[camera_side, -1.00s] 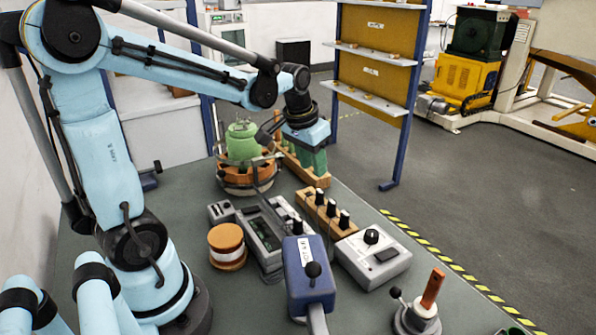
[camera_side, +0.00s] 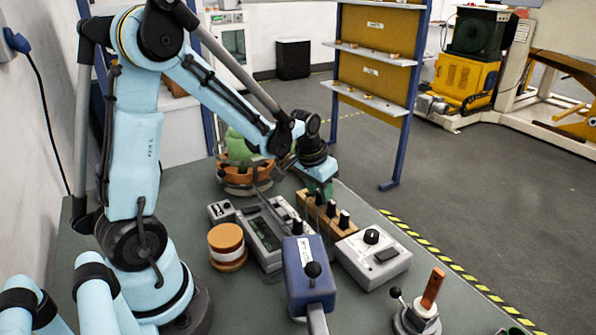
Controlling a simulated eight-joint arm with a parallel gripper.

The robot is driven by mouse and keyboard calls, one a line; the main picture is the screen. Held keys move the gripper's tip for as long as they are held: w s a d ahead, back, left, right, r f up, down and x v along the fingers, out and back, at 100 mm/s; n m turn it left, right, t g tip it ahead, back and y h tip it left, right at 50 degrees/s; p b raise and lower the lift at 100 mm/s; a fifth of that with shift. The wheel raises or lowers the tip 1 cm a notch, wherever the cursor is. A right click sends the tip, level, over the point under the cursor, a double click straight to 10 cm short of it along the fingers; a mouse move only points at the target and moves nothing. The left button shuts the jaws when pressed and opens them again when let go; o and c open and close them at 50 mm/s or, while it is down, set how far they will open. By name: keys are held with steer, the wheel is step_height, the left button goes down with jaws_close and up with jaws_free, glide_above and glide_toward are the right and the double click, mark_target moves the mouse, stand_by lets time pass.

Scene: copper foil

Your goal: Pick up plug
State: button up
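Several black-topped plugs (camera_side: 331,208) stand upright in a wooden block (camera_side: 343,226) near the middle of the bench. My gripper (camera_side: 321,188), with green fingers, points down at the far left end of this block. It covers that end, and its fingertips overlap the far plugs in the picture. I cannot tell whether it touches a plug or whether the fingers are open or shut.
A grey box with a black knob (camera_side: 372,252) stands right of the block, and a grey instrument (camera_side: 258,236) to its left. A blue lever box (camera_side: 310,285) is in front. An orange-and-green round piece (camera_side: 232,178) stands behind. An orange-and-white spool (camera_side: 227,250) is at left.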

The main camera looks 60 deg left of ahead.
steer(key=shift+f, duration=0.15)
jaws_close()
stand_by(0.4)
